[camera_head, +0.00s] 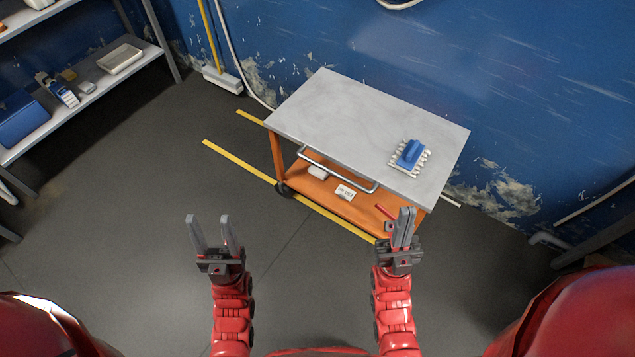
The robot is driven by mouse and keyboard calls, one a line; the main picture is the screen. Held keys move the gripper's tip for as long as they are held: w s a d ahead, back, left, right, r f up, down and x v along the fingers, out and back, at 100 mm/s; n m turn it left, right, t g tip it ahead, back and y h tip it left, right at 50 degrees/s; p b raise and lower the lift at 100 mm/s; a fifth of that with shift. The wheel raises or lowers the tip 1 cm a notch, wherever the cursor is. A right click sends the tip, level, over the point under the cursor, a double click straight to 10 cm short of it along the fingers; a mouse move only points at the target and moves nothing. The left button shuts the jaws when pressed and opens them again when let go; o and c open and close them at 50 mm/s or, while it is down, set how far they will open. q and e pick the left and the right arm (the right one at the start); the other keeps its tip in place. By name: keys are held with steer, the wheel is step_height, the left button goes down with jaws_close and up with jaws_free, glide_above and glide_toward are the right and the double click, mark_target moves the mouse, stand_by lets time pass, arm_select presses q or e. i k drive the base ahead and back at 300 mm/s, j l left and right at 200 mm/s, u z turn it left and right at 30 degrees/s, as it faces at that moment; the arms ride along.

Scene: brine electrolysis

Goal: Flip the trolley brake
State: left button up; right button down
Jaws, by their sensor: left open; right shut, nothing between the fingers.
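The trolley (345,115) stands ahead of me, with a grey top, an orange frame and lower shelf, and a metal push handle (338,171) on its near side. A dark wheel (284,189) shows at its left near corner. A small red lever-like part (385,211) shows low at the right near corner, beside my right gripper; I cannot tell for sure that it is the brake. My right gripper (404,212) is shut and empty in front of that corner, hiding part of it. My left gripper (209,220) is open and empty over the floor, left of the trolley.
A white labelled item (345,191) is on the lower shelf (325,192). Yellow floor lines (238,160) run beside and under the trolley. A broom (222,79) leans at the wall. Shelving (100,82) stands left. Floor at left is clear.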

mark_target(378, 206)
steer(key=z, duration=0.8)
